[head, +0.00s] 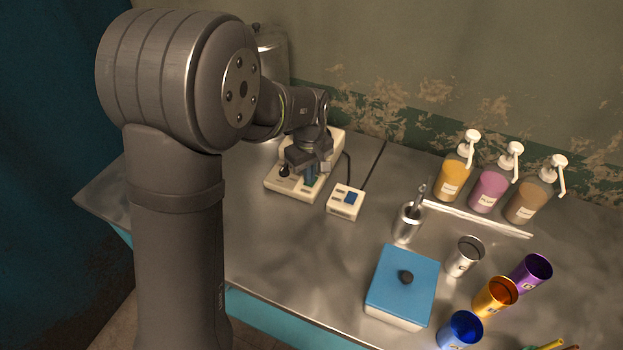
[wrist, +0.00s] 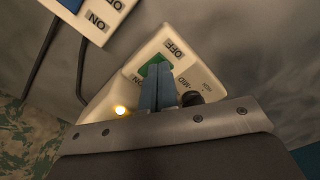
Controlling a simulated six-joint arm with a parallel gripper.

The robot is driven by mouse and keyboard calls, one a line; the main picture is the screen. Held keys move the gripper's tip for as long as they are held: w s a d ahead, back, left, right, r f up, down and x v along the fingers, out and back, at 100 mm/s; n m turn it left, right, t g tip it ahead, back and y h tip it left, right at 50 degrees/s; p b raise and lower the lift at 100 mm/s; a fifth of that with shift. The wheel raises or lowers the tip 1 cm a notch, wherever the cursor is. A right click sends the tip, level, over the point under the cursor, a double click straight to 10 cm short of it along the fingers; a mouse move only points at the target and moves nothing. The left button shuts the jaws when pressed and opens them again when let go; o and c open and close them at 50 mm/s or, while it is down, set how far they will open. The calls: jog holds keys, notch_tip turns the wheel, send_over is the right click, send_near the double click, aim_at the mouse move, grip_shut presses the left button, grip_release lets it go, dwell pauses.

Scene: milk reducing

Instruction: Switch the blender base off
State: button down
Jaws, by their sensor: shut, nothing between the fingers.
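The cream blender base (head: 285,187) stands at the back left of the table, partly hidden by my arm. In the wrist view its panel (wrist: 153,42) shows a green rocker switch (wrist: 152,67) with OFF printed at one end and a partly covered ON label at the other. A small yellow light (wrist: 120,110) glows on it, and a black knob (wrist: 187,92) sits beside my fingers. My gripper (head: 309,180) is shut and empty, its fingertips (wrist: 157,72) over the green switch and hiding part of it. I cannot tell whether they touch it or which way it is tilted.
A small switch box (head: 344,203) with a blue rocker (wrist: 72,4) stands just right of the base, with cables behind. A steel holder with a tool (head: 407,224), a blue-lidded box (head: 402,276), several cups (head: 465,257) and pump bottles (head: 490,190) stand farther right.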

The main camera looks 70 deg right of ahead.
jog(key=shift+f, duration=0.2)
jog(key=shift+r, duration=3.5)
notch_tip(320, 180, down, 7)
jog(key=shift+r, duration=0.15)
jog(key=w+a+r+n+g+h, duration=0.1)
jog(key=w+r+n, duration=0.1)
jog(key=r, duration=0.6)
jog(key=w+a+r+n+g+h, duration=0.1)
jog(key=a+r+n, duration=0.1)
jog(key=r, duration=0.6)
jog(key=shift+w+n, duration=0.35)
jog(key=shift+n, duration=0.55)
